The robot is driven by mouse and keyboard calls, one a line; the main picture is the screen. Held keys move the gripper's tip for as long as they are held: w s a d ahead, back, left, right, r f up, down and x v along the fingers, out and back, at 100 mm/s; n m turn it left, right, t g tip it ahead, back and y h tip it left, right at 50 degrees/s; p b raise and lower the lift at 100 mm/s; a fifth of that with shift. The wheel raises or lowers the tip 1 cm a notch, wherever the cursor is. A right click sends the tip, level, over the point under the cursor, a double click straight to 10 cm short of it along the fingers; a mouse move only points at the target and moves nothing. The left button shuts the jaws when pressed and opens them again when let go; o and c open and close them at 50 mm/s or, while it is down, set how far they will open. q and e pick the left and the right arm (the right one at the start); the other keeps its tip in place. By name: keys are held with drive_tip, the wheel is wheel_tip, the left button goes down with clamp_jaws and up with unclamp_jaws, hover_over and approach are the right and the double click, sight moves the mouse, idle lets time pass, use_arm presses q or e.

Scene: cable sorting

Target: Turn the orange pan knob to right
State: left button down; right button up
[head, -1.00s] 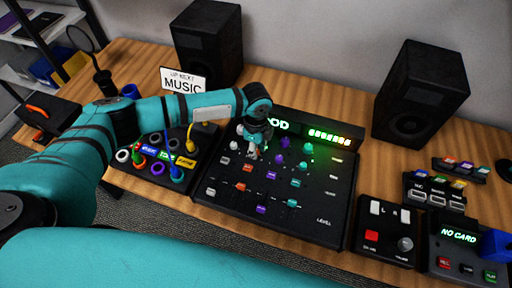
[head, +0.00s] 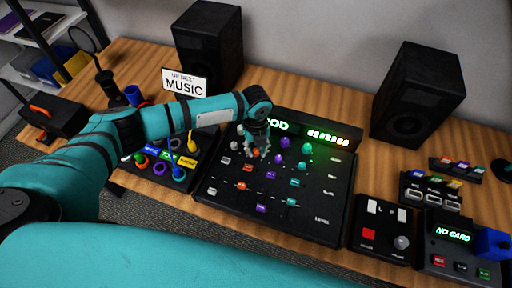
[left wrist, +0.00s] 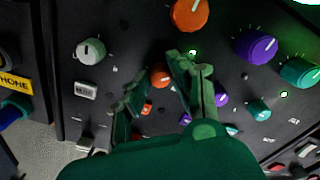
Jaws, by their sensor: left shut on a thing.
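The black mixer (head: 325,207) lies on the table with columns of white, orange, purple and teal knobs. My left gripper (head: 258,154) reaches down over its orange column. In the left wrist view, the left gripper (left wrist: 158,88) has one finger on each side of a small orange knob (left wrist: 160,75) and is shut on it. A large orange knob (left wrist: 189,14) with a white mark sits just beyond the fingertips, apart from them. The fingers partly cover the small knob, so its pointer is hard to read. My right gripper is not in view.
A white knob (left wrist: 90,51) is left of the fingers, and purple (left wrist: 257,46) and teal (left wrist: 300,72) knobs are to the right. A cable panel (head: 160,168) stands left of the mixer. Two speakers stand behind, one at right (head: 417,100).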

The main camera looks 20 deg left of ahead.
sight(256, 151)
use_arm(q)
drive_tip(key=m, duration=0.3)
drive_tip(key=shift+w+r+m, duration=0.1)
drive_tip(key=shift+m, duration=2.1)
drive_tip(key=c, duration=1.1)
unclamp_jaws()
drive_tip(key=shift+c, duration=0.2)
wheel_tip(256, 151, up, 12)
